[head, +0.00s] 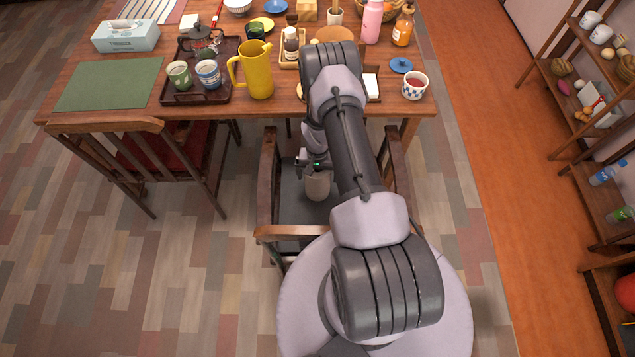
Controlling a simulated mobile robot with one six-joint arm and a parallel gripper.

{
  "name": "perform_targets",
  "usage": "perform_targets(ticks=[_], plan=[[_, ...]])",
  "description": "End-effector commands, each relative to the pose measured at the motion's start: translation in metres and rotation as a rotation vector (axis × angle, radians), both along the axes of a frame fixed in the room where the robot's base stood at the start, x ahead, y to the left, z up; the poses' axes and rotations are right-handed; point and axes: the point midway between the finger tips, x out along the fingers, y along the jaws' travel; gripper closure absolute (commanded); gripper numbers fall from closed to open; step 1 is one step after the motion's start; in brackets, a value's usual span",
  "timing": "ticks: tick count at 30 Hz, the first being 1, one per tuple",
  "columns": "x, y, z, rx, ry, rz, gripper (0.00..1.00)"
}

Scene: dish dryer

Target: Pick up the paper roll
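A pale upright cylinder, which looks like the paper roll (318,186), stands on the dark seat of the chair (290,205) in front of the table. My arm reaches out over the chair and hides part of the seat and the roll's right side. My gripper (312,166) is low over the seat, at the top of the roll. Its fingers are small and partly covered by the arm, so I cannot tell whether they are open, or whether they touch the roll.
The chair's wooden armrests (267,185) flank the arm. The wooden table (130,70) beyond holds a yellow pitcher (257,70), a dark tray with cups (190,98), a tissue box (126,36) and a patterned cup (415,86). A shelf (580,90) stands at right.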

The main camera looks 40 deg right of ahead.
Motion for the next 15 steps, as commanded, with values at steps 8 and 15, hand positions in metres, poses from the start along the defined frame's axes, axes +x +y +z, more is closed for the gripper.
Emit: perform_targets(ticks=[8, 15], plan=[[0.0008, -0.0003, 0.0004, -0.001, -0.002, 0.0, 0.18], [0.0009, -0.0004, 0.0006, -0.001, -0.002, 0.0, 0.63]])
